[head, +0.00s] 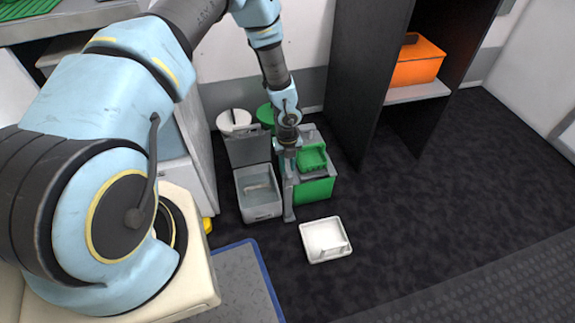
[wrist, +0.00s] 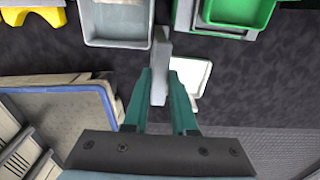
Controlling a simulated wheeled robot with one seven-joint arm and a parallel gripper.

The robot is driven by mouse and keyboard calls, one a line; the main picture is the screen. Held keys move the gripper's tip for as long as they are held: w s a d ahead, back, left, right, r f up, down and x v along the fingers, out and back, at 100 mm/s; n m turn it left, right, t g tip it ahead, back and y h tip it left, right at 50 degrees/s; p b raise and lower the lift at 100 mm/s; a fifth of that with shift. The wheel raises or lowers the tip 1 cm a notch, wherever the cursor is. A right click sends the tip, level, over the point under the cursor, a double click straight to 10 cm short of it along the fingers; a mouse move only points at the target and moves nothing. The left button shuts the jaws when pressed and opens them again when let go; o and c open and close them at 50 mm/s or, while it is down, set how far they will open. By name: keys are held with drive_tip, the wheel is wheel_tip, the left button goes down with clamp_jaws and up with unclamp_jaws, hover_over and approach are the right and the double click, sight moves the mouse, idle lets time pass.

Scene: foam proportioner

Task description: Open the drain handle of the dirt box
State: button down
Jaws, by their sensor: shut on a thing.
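A long grey bar (head: 289,202), likely the drain handle, stands between an open grey box (head: 259,212) and a green box (head: 313,191). I cannot tell for sure which box is the dirt box. My gripper (head: 289,160) is above the bar, pointing down. In the wrist view, the two teal fingers of my gripper (wrist: 160,78) are closed on the grey bar (wrist: 159,60), one on each side. The grey box (wrist: 118,42) is at the upper left there and the green box (wrist: 238,22) at the upper right. The bar's join to a box is hidden.
A white tray (head: 326,240) lies on the dark floor in front of the boxes. A blue-edged grey mat (head: 236,282) is at lower left. A dark shelf unit (head: 366,70) holds an orange box (head: 416,66) to the right. The floor at right is clear.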

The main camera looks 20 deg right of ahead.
drive_tip(key=shift+n, duration=0.4)
drive_tip(key=n, duration=0.3)
drive_tip(key=shift+n, duration=0.4)
drive_tip(key=n, duration=1.3)
drive_tip(key=shift+n, duration=0.3)
idle(0.3)
drive_tip(key=c, duration=0.7)
unclamp_jaws()
